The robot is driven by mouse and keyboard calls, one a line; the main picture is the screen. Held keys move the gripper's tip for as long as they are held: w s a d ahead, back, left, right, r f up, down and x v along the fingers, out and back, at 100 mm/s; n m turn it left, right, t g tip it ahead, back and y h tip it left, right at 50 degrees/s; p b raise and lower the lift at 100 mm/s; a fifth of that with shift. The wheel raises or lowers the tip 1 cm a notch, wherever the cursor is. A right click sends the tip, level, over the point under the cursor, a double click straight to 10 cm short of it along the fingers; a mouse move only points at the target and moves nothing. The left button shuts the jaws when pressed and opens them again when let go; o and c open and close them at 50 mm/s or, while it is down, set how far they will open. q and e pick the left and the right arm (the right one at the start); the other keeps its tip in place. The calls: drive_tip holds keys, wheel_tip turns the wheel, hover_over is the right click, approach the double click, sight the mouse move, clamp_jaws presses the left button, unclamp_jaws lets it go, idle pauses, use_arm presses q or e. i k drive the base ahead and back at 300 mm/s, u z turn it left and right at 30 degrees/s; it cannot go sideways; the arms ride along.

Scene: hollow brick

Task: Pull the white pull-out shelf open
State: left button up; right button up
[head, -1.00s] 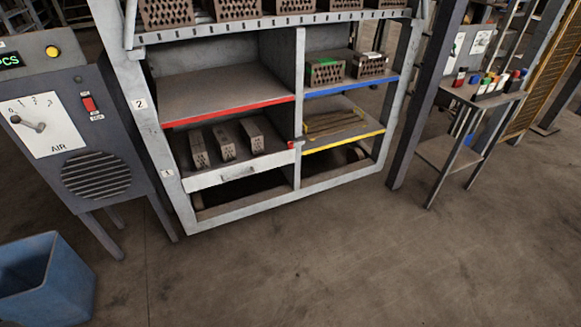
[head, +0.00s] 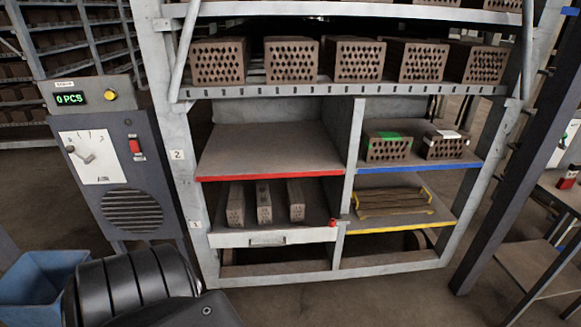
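The white pull-out shelf (head: 224,240) is at the lower left of the rack, under the red-edged shelf. Its white front has a handle (head: 268,240) in the middle, and a small red knob (head: 333,223) sits at its right end. Several narrow hollow bricks (head: 264,203) stand on it in a row. Its front looks about level with the rack's front frame. A black rounded part of my own arm shows at the bottom left, in front of and below the shelf. No gripper fingers show in the head view.
A grey control cabinet (head: 113,170) stands left of the rack, with a blue bin (head: 40,282) before it. A red-edged shelf (head: 265,150) is above, blue-edged (head: 420,167) and yellow-edged (head: 400,228) shelves are right. A dark post (head: 510,170) stands at right.

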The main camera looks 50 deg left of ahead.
sight(315, 228)
drive_tip(key=u, duration=0.25)
drive_tip(key=i, duration=0.75)
drive_tip(key=u, duration=1.1)
drive_tip(key=i, duration=0.55)
drive_tip(key=u, duration=0.65)
